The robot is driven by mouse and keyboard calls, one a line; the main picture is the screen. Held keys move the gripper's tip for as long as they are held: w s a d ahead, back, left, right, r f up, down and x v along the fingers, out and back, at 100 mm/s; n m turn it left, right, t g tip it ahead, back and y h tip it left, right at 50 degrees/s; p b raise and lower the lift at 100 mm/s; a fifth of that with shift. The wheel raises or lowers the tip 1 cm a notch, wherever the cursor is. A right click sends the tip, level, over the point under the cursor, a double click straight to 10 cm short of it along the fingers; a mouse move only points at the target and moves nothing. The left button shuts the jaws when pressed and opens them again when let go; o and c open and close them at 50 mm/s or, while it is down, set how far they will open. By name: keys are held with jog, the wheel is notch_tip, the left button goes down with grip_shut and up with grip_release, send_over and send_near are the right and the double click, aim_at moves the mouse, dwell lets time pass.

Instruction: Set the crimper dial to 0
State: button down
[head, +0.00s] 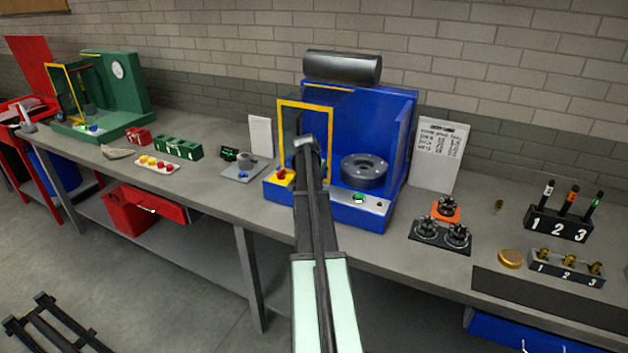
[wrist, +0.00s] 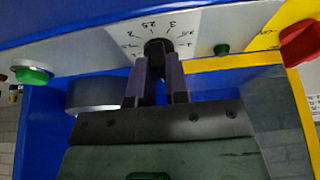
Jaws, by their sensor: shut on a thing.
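The blue crimper (head: 395,120) stands on the bench at the middle of the head view, with its front control strip partly hidden behind my arm. In the wrist view its black dial (wrist: 158,46) sits on a pale scale plate (wrist: 205,28) with upside-down numbers, among them 25 and 3. My gripper (wrist: 158,64) is shut on the dial, one finger on each side. The dial's pointer is hidden or too small to read. In the head view, my arm hides the dial and my fingertips.
A green button (wrist: 32,75) and a small dark green knob or lamp (wrist: 221,49) flank the dial. A red stop button (wrist: 300,44) sits on a yellow box. The yellow guard frame (head: 279,125) stands close to my arm. A die holder (head: 440,236) stands right of the crimper.

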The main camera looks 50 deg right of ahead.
jog(key=c, duration=1.1)
grip_release()
jog(key=p+v, duration=1)
jog(key=shift+a+r, duration=0.2)
jog(key=shift+r, duration=0.15)
